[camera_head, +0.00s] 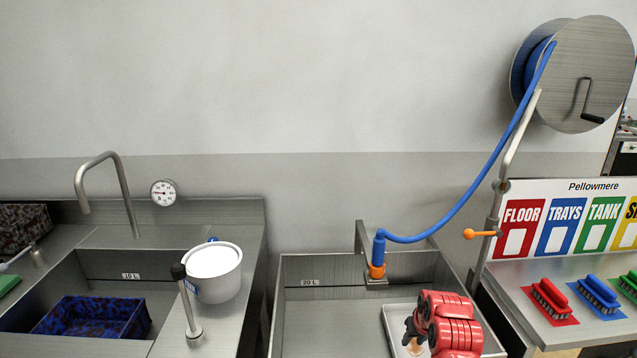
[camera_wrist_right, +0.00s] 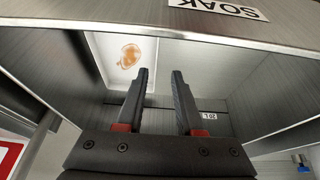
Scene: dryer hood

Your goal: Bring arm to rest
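My right gripper (camera_head: 411,331) is over the right-hand sink basin (camera_head: 330,318) in the head view, its red arm coming up from the bottom edge. In the right wrist view its two dark fingers (camera_wrist_right: 160,100) stand apart with nothing between them. Below lies a white tray (camera_head: 396,312) with a brownish-orange stain; the tray also shows in the wrist view (camera_wrist_right: 103,60). The gripper looks apart from the tray. My left gripper is in neither view.
A blue hose (camera_head: 470,190) hangs from the reel (camera_head: 590,75) to an orange-collared nozzle (camera_head: 377,262) at the basin's back. A white tub (camera_head: 213,273) stands on the left counter. Coloured brushes (camera_head: 553,299) sit on the right bench. A blue mottled crate (camera_head: 95,315) is in the left basin.

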